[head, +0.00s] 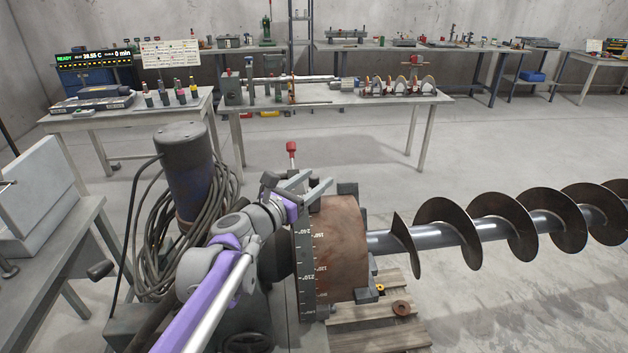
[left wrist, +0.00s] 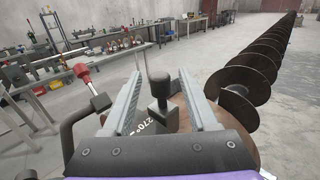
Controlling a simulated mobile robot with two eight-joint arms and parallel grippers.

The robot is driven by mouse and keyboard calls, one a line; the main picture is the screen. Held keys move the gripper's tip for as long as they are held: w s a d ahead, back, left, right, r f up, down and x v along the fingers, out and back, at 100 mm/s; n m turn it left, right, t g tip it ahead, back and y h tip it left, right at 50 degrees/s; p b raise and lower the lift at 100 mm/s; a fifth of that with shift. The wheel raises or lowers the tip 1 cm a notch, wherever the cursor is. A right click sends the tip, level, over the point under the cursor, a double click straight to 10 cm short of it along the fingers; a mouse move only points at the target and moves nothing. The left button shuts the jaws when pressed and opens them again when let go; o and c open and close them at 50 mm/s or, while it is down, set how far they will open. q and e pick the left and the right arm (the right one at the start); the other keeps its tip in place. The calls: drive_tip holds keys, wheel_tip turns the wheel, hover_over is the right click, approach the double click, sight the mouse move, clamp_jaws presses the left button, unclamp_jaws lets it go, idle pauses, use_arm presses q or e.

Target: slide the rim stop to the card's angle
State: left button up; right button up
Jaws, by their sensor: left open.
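The rim stop, a dark knob on a grey block (left wrist: 160,108), stands between my left gripper's fingers in the left wrist view, with a gap on each side. A 270° mark shows beside it. My left gripper (head: 321,178) is open over the top of the graduated rim (head: 306,262) in the head view; it also shows in the left wrist view (left wrist: 159,74). The stop cannot be made out clearly in the head view. A white card or sign (head: 170,53) stands on the back left table, its text too small to read. My right gripper is out of view.
A red-handled lever (head: 291,148) rises just behind my left gripper. A long auger (head: 475,229) extends right from the brown drum (head: 341,245). A motor (head: 186,172) with coiled cable stands left. Wooden boards (head: 375,325) lie below the drum.

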use_arm(q)
drive_tip(key=shift+w+d, duration=0.1)
drive_tip(key=shift+w, duration=0.05)
drive_tip(key=shift+c, duration=0.2)
clamp_jaws()
idle(1.2)
